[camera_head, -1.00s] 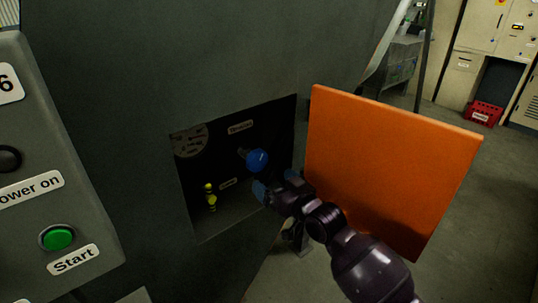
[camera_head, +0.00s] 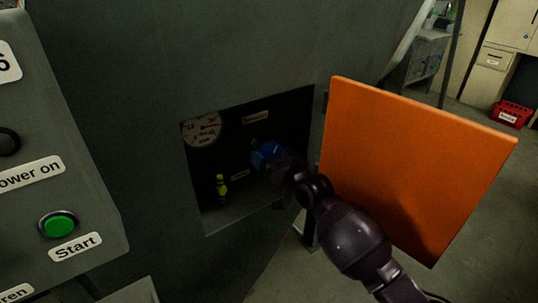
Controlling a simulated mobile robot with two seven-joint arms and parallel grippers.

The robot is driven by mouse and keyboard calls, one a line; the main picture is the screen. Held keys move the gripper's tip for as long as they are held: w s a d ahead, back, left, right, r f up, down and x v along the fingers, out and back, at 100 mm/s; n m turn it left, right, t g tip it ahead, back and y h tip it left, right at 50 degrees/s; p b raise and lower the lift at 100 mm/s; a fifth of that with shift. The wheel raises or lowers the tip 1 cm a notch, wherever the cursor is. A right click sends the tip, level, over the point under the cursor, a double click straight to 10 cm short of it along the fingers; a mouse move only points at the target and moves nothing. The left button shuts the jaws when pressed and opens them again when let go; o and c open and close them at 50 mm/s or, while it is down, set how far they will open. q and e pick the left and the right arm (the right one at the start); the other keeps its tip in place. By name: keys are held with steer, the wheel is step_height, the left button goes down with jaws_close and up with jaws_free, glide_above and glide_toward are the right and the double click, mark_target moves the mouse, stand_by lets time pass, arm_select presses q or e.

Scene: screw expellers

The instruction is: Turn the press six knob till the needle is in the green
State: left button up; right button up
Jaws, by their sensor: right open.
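The blue knob (camera_head: 271,149) is inside the dark recess (camera_head: 230,218) in the press's grey side, below a small label. A round white gauge (camera_head: 202,130) sits at the recess's upper left; its needle is too small and dim to read. My right gripper (camera_head: 264,158) reaches into the recess from the lower right, its tips at the knob and partly covering it. It is open; I cannot tell whether the fingers touch the knob. My left gripper is not in view.
The orange door (camera_head: 412,165) stands open to the right of the recess, close beside my right arm. A yellow-green fitting (camera_head: 221,188) stands in the recess's lower left. The grey control panel with a green Start button (camera_head: 58,224) is at the left. A red crate (camera_head: 513,114) lies far right.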

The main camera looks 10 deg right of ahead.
steer(key=shift+w+a, duration=0.25)
steer(key=shift+w, duration=0.55)
steer(key=c, duration=0.9)
